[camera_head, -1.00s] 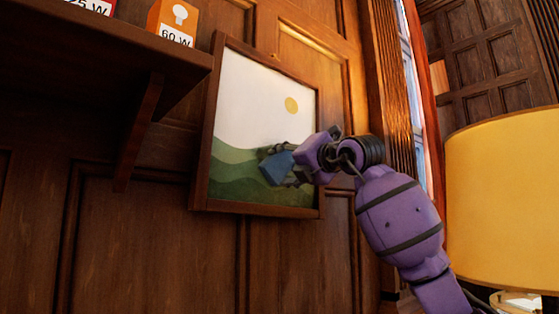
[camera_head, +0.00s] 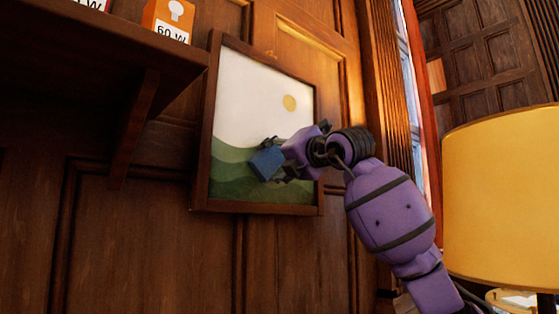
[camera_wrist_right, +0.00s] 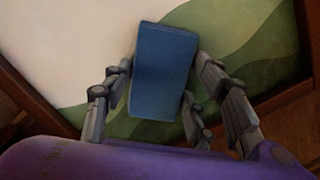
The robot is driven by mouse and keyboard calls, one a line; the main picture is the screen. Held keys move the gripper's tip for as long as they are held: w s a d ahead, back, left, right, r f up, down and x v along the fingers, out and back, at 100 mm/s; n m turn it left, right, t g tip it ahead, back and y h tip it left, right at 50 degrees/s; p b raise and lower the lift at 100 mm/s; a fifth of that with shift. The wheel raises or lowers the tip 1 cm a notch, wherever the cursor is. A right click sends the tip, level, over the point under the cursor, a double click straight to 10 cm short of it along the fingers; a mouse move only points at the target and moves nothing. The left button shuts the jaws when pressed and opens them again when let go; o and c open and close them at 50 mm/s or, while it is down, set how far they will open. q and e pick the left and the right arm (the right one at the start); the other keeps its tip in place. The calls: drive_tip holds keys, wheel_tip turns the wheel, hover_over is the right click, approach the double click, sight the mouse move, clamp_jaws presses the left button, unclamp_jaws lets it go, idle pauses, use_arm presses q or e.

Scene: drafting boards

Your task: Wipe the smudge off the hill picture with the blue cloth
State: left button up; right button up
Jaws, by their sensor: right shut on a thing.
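The hill picture (camera_head: 250,100) hangs in a brown wooden frame on the panelled wall, with a white sky, a yellow sun and green hills. My right gripper (camera_head: 276,160) is in front of its lower middle, shut on the blue cloth (camera_head: 266,162). The right wrist view shows the cloth (camera_wrist_right: 163,70) as a folded blue block between the fingers, over the hills. I cannot tell whether it touches the picture. I make out no smudge on the visible part; the cloth and gripper hide some of the hills. My left gripper is not in view.
A dark wooden shelf (camera_head: 100,58) with a bracket juts out left of the picture, with an orange 60 W bulb box (camera_head: 168,20) on it. A yellow lampshade (camera_head: 502,195) stands at the right, beyond my right arm. The wall below the picture is clear.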

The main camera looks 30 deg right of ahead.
sight(233, 139)
drive_tip(key=shift+s+a+r, duration=0.2)
drive_tip(key=shift+a+r, duration=0.1)
drive_tip(key=shift+a, duration=1.45)
drive_tip(key=shift+s+a+r, duration=0.25)
drive_tip(key=shift+a, duration=1.55)
drive_tip(key=shift+s+a+r, duration=0.2)
drive_tip(key=shift+a+r, duration=0.1)
drive_tip(key=shift+a, duration=1.45)
drive_tip(key=shift+d+r, duration=0.25)
drive_tip(key=shift+r, duration=0.7)
drive_tip(key=shift+w+d+f, duration=1.05)
drive_tip(key=shift+d+f, duration=0.2)
drive_tip(key=shift+d, duration=5.9)
drive_tip(key=shift+s+a+r, duration=0.35)
drive_tip(key=shift+a+r, duration=0.05)
drive_tip(key=shift+a, duration=2.05)
drive_tip(key=shift+s+a+r, duration=0.35)
drive_tip(key=shift+a+r, duration=0.1)
drive_tip(key=shift+a, duration=1.95)
drive_tip(key=shift+s+a+r, duration=0.35)
drive_tip(key=shift+a+r, duration=0.05)
drive_tip(key=shift+a, duration=2.05)
drive_tip(key=shift+d, duration=0.1)
drive_tip(key=shift+s+d, duration=0.25)
drive_tip(key=shift+s, duration=1.25)
drive_tip(key=shift+s+d, duration=0.2)
drive_tip(key=shift+s, duration=1.25)
